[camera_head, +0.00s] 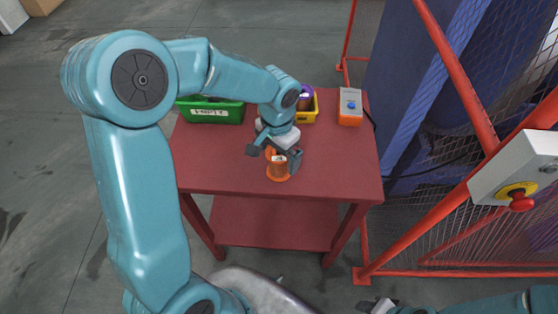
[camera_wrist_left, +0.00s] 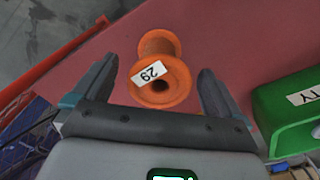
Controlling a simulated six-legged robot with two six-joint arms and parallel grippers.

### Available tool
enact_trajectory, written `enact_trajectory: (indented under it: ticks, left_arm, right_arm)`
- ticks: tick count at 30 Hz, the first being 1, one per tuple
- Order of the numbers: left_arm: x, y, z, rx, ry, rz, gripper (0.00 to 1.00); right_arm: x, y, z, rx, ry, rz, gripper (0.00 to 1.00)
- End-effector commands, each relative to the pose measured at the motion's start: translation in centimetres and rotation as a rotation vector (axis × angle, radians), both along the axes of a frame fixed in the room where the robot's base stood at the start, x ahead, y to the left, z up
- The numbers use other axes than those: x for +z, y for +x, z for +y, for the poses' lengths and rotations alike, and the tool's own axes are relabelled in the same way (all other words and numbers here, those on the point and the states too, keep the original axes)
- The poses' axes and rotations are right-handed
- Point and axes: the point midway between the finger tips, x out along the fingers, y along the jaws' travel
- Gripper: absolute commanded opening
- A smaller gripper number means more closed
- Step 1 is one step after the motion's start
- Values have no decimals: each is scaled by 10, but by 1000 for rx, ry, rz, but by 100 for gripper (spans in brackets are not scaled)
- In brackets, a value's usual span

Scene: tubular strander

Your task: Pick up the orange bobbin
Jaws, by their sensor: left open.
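The orange bobbin (camera_head: 278,172) stands on the red table near its front part, below my left gripper (camera_head: 273,156). My left gripper (camera_wrist_left: 157,72) is open there, with one finger on each side of the bobbin and a gap showing on both sides. The gripper partly hides the bobbin in the head view. My right gripper (camera_head: 376,305) shows only in part at the bottom edge, and its jaws are unclear.
On the red table (camera_head: 340,165) stand a green bin (camera_head: 212,113) marked EMPTY, a yellow bin (camera_head: 313,108) with a purple item in it, and a grey-orange box (camera_head: 349,106) with a blue button. A red-framed mesh fence (camera_head: 480,90) stands right.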

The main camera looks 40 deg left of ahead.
Motion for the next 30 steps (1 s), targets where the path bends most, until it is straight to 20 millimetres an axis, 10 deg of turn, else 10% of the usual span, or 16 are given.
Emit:
enact_trajectory:
  ticks: [14,21,30]
  left_arm:
    - [-37,4,-1,1,-1,1,100]
    - [-36,4,-1,0,-1,1,31]
    - [-36,4,-1,0,0,0,31]
  right_arm:
    - [4,0,0,0,0,0,43]
    - [4,0,0,0,0,0,43]
    - [4,0,0,0,0,0,43]
